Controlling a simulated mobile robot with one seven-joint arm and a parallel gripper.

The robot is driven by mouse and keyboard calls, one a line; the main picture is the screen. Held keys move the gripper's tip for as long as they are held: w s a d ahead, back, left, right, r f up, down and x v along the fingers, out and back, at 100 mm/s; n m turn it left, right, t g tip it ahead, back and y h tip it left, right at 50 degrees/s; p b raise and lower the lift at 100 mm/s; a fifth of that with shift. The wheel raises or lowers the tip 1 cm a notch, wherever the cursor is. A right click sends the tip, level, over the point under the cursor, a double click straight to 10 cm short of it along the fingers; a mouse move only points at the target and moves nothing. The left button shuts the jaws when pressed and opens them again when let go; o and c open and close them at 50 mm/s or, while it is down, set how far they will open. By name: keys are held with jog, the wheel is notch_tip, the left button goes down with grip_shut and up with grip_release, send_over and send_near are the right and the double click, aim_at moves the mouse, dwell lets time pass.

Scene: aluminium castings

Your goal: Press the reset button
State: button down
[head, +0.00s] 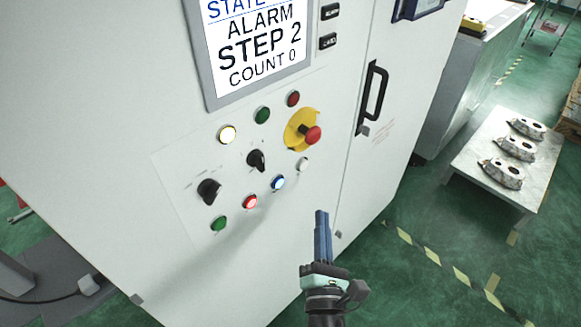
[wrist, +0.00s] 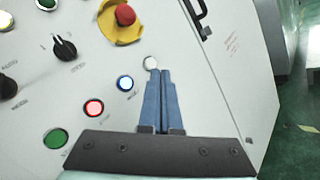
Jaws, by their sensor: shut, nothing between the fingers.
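A white cabinet (head: 120,140) carries the control panel with several push buttons. A blue, lit button (head: 278,182) sits between a red, lit button (head: 250,201) and a white button (head: 302,164). The small labels are too blurred for me to read which is reset. In the wrist view the blue button (wrist: 125,82) is left of my fingers and the white button (wrist: 150,62) is just beyond the tips. My gripper (head: 321,213) is shut and empty, to the lower right of the blue button in the head view. I cannot tell that it touches the panel.
The screen (head: 258,45) reads ALARM, STEP 2, COUNT 0. A red emergency stop (head: 313,134) on a yellow plate and a black selector knob (head: 256,160) stick out above. A black door handle (head: 374,90) is to the right. A table (head: 475,168) holds castings.

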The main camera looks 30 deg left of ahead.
aim_at(284, 180)
jog(key=shift+a, duration=0.15)
jog(key=w+a+b, duration=0.3)
jog(key=a+b, duration=0.1)
jog(key=a, duration=0.4)
dwell(0.5)
jog(key=shift+a, duration=0.1)
dwell(1.8)
jog(key=shift+w+a+b, duration=0.1)
jog(key=shift+a+b, duration=0.25)
jog(key=shift+b, duration=0.05)
jog(key=shift+w+a+b, duration=0.1)
jog(key=shift+a+b, duration=0.2)
jog(key=shift+a, duration=0.1)
dwell(0.8)
jog(key=shift+d, duration=0.1)
jog(key=shift+s+d+p, duration=0.3)
jog(key=shift+d+p, duration=0.15)
jog(key=shift+d, duration=0.25)
